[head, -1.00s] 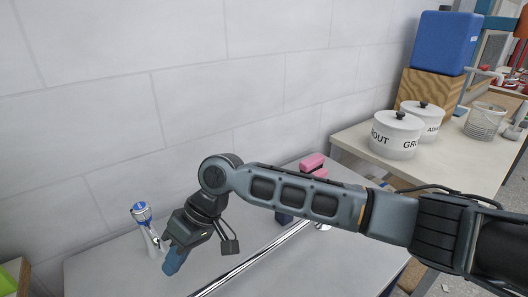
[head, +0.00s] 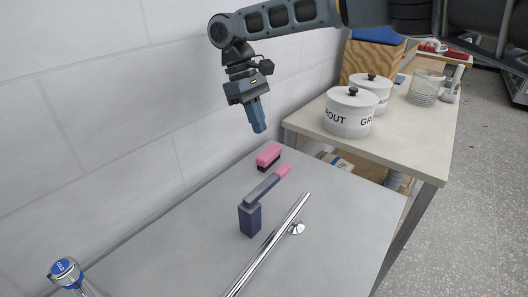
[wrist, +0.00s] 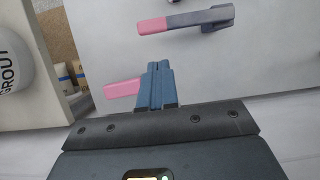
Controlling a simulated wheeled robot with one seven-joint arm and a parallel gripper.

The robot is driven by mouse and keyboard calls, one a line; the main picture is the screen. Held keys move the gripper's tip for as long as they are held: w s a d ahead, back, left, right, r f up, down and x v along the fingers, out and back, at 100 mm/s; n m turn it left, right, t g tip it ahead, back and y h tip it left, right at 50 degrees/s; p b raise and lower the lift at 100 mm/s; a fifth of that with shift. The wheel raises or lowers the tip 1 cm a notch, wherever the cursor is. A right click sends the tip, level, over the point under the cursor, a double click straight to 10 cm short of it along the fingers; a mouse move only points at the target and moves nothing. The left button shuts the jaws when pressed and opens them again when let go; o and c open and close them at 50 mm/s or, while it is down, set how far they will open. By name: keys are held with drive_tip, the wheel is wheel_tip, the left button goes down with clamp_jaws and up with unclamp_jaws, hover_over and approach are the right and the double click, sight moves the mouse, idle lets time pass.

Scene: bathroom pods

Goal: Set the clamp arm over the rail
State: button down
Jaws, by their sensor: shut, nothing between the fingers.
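The clamp is a dark blue-grey post (head: 250,217) standing on the grey bench. Its clamp arm (head: 264,188) reaches from the post's top toward the back right and ends in a pink tip; it also shows at the top of the wrist view (wrist: 190,20). The chrome rail (head: 268,243) runs slantwise to the right of the clamp, roughly alongside the arm, with a visible gap between them in the head view. My gripper (head: 259,127) is shut and empty, pointing down above the back of the bench, apart from the clamp; its fingers show in the wrist view (wrist: 157,72).
A pink block with a dark base (head: 268,156) sits behind the clamp, near the wall; its pink part shows beside my fingers (wrist: 122,89). White pots (head: 349,112) stand on a side table at right.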

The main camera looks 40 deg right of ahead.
sight(268, 184)
drive_tip(key=shift+d+r, duration=0.2)
drive_tip(key=shift+d, duration=0.05)
drive_tip(key=p+x, duration=0.1)
drive_tip(key=x, duration=0.9)
drive_tip(key=shift+p, duration=0.3)
